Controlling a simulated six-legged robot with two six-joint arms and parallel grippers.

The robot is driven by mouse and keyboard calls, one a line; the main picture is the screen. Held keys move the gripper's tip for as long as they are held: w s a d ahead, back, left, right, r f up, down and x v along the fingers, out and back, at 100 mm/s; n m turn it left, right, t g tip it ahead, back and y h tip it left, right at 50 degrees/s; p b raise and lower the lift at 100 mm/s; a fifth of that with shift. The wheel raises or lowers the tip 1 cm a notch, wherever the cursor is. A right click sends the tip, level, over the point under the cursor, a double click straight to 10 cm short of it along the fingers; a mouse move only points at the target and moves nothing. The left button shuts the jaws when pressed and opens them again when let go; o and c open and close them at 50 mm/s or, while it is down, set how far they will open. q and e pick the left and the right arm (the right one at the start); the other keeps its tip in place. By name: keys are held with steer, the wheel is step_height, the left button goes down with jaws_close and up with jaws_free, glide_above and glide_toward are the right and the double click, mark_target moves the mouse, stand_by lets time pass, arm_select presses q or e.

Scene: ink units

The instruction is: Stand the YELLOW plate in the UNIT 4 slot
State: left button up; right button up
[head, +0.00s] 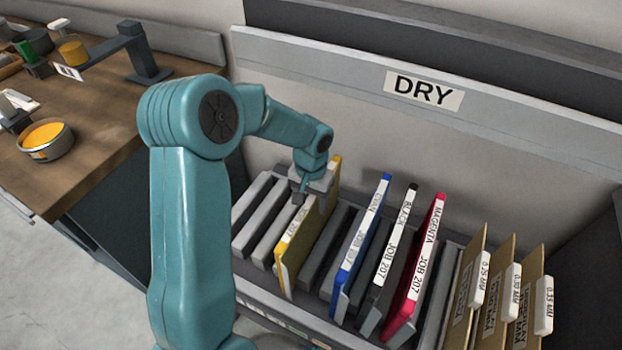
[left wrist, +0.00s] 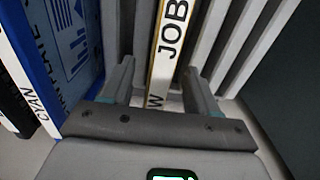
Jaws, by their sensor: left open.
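The yellow plate (head: 290,245) stands on edge in a slot of the grey rack under the DRY sign, leaning slightly. Its label reads JOB 207. My left gripper (head: 311,190) is at the plate's upper edge toward the wall. In the left wrist view my left gripper (left wrist: 158,88) is open, with one finger on each side of the yellow plate (left wrist: 172,48); contact is not clear. The unit slots and their numbers do not show. My right gripper is not in view.
The cyan plate (head: 361,236), black plate (head: 396,242) and magenta plate (head: 420,262) stand to the right in the rack (head: 262,302). Brown folders (head: 492,290) stand further right. Empty slots flank the yellow plate. A wooden bench (head: 95,130) with an ink tin (head: 45,140) is at left.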

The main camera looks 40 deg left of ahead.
arm_select(q)
step_height(320, 180, up, 15)
steer(key=p, duration=0.1)
steer(key=shift+r, duration=0.1)
step_height(320, 180, up, 5)
steer(key=p, duration=0.4)
steer(key=shift+p, duration=0.4)
steer(key=shift+s, duration=0.1)
